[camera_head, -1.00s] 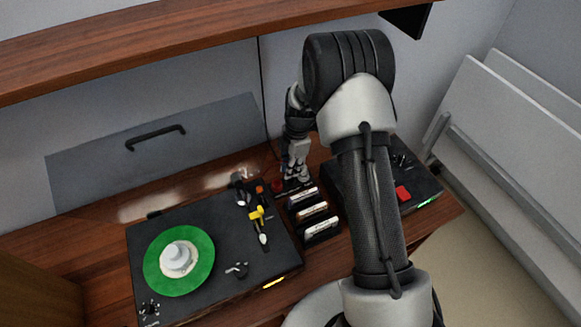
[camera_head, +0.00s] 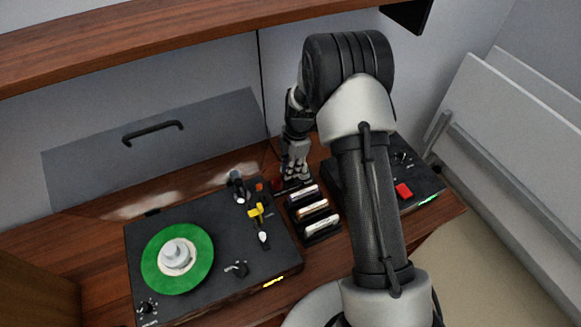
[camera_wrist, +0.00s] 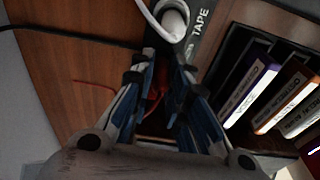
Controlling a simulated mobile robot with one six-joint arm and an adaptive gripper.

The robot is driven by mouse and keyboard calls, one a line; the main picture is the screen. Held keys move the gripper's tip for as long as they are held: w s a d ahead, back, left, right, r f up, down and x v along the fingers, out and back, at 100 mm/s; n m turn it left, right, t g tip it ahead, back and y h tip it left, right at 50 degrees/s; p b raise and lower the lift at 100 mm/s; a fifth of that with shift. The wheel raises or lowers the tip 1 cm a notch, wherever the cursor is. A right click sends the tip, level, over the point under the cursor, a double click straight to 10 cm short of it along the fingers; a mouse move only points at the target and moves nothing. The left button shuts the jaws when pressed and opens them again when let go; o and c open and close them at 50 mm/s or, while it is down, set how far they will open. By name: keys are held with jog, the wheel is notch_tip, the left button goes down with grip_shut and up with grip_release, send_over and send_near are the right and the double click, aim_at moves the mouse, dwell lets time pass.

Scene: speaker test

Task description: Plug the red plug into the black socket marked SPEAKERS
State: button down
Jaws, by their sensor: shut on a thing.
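My gripper (camera_head: 296,179) reaches down behind the rack of tapes, near the back of the table. In the wrist view my gripper (camera_wrist: 163,72) has its blue-grey fingers close together around a red plug (camera_wrist: 153,100), which shows only partly between them. A thin red line, perhaps its cable, lies on the wood at the left. A dark strip with the word TAPE (camera_wrist: 200,28) runs beyond the fingertips, with a white plug and white cable (camera_wrist: 174,20) at it. I can read no SPEAKERS mark, and cannot make out the black socket.
A rack of several tapes (camera_wrist: 262,95) stands close to the right of the fingers in the wrist view. A turntable with a green disc (camera_head: 204,262) is at the left, a black box with a red button (camera_head: 403,191) at the right. A shelf (camera_head: 150,35) hangs above.

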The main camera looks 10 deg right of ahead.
jog(key=shift+f+b, duration=0.35)
jog(key=shift+f, duration=0.15)
dwell(0.3)
jog(key=c, duration=1.5)
grip_release()
jog(key=shift+o, duration=0.5)
jog(key=o, duration=0.3)
jog(key=shift+o, duration=0.2)
jog(key=shift+r, duration=0.15)
jog(key=shift+r+p, duration=1.35)
jog(key=shift+r, duration=1.05)
